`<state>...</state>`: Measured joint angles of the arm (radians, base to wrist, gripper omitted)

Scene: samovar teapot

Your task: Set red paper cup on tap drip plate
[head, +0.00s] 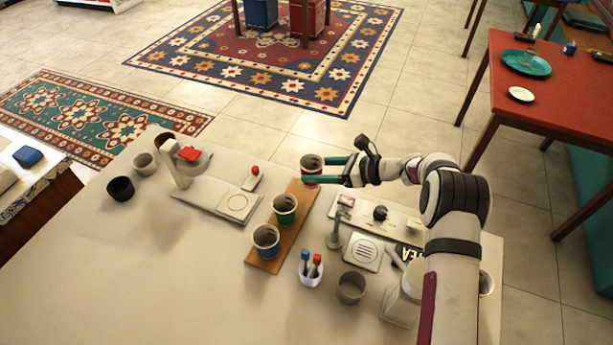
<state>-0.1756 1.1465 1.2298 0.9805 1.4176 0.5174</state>
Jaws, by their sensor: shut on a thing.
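The red paper cup (311,173) is upright at the far end of a wooden board (268,218). My gripper (327,170) reaches in from the right, and its teal fingers are shut on this cup. I cannot tell whether the cup's base touches the board. A pale square plate with a slotted round grille (363,254), which looks like the tap drip plate, lies to the right of the board and nearer the camera. A tap-like post (335,232) stands at its left. The plate's top is bare.
A green cup (284,208) and a blue cup (266,241) stand on the board. A pen holder (311,272) and a grey cup (351,288) are near the plate. The table's front left is clear.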

